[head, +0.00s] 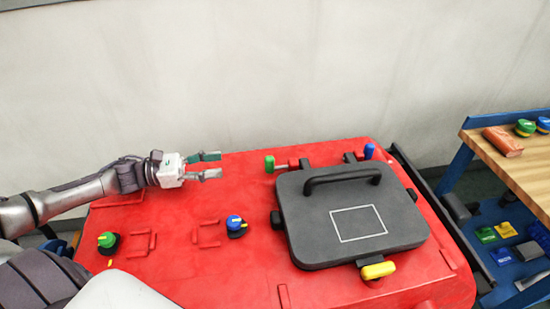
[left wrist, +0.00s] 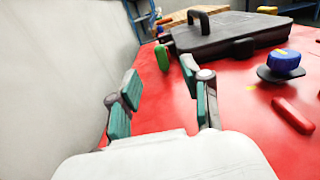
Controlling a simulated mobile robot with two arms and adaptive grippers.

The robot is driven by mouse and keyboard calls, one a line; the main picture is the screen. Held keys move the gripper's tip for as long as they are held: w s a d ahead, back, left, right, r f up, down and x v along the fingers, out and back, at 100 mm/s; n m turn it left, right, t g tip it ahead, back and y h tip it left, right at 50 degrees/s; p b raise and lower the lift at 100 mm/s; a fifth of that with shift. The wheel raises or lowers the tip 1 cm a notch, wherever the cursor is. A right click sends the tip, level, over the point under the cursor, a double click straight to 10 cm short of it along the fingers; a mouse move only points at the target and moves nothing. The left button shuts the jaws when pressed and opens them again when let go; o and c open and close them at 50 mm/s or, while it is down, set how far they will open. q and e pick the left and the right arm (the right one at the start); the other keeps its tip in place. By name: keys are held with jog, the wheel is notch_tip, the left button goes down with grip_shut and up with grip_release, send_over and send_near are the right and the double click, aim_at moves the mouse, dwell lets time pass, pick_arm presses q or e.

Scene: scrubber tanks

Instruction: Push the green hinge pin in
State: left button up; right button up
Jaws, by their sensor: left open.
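The green hinge pin (head: 270,164) sticks out to the left of the dark grey lid (head: 350,213) at its back left hinge, with a bare shaft showing between its head and the hinge. In the left wrist view the green pin (left wrist: 162,58) stands ahead, between and beyond the fingertips. My left gripper (head: 211,165) is open and empty, to the left of the pin and apart from it, pointing at it. It also shows in the left wrist view (left wrist: 160,95). My right gripper is not in view.
A blue pin (head: 369,151) is at the back right hinge and a yellow latch (head: 378,270) at the lid's front. Blue (head: 236,224) and green (head: 108,241) knobs stand on the red top (head: 180,270). A wall rises behind; a wooden bench (head: 520,165) stands right.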

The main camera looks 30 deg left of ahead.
aim_at(269, 157)
pick_arm(q)
jog(key=shift+w+d+f, duration=0.15)
jog(key=shift+w+d, duration=0.3)
jog(key=shift+w, duration=0.1)
jog(key=shift+w+d+f, duration=0.15)
jog(key=shift+w+d, duration=0.25)
jog(key=shift+w, duration=0.15)
jog(key=p+x, duration=0.1)
jog(key=x, duration=0.9)
jog(key=shift+d+r, duration=0.15)
jog(key=shift+d, duration=0.05)
jog(key=shift+w+d, duration=0.4)
jog(key=shift+d, duration=0.1)
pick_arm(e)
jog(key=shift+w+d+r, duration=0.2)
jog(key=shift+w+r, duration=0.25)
pick_arm(q)
grip_shut()
